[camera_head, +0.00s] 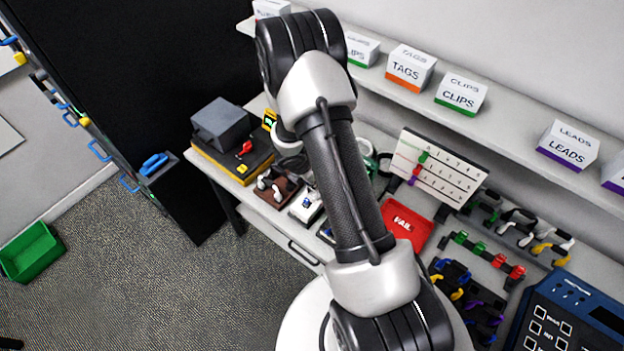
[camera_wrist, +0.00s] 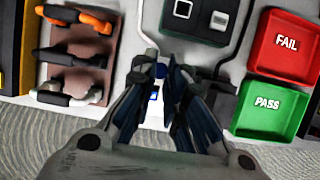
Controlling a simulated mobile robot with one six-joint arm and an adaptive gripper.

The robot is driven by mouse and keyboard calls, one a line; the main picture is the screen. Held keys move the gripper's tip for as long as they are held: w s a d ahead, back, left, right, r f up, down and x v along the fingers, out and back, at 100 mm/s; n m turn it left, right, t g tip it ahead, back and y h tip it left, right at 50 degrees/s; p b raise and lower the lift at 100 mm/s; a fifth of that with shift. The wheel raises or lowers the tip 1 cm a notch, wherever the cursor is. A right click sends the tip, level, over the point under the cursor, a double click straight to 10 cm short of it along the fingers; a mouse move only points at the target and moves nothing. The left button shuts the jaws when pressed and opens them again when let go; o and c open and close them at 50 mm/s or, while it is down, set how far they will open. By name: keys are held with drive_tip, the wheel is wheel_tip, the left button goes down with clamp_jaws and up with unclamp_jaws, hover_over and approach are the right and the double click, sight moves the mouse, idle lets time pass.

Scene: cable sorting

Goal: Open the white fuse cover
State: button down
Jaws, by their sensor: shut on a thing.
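A small white piece with blue marks, which looks like the white fuse cover (camera_wrist: 154,112), shows in the gap between the fingers. The fingers hide most of it, so I cannot tell how far it is raised. In the head view, a white unit with blue spots (camera_head: 306,206) lies near the table's front edge, left of my arm.
A red FAIL tray (camera_wrist: 286,42) and a green PASS tray (camera_wrist: 268,106) lie right of my gripper. A brown holder (camera_wrist: 75,68) with black and orange plugs is at left. A dark module (camera_wrist: 200,20) sits just beyond the fingers. A white numbered board (camera_head: 437,168) stands behind.

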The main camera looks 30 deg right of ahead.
drive_tip(key=shift+d, duration=0.1)
drive_tip(key=c, duration=1.8)
unclamp_jaws()
drive_tip(key=shift+d+f, duration=0.1)
drive_tip(key=shift+o, duration=1.2)
drive_tip(key=v, duration=1.2)
drive_tip(key=shift+w, duration=0.1)
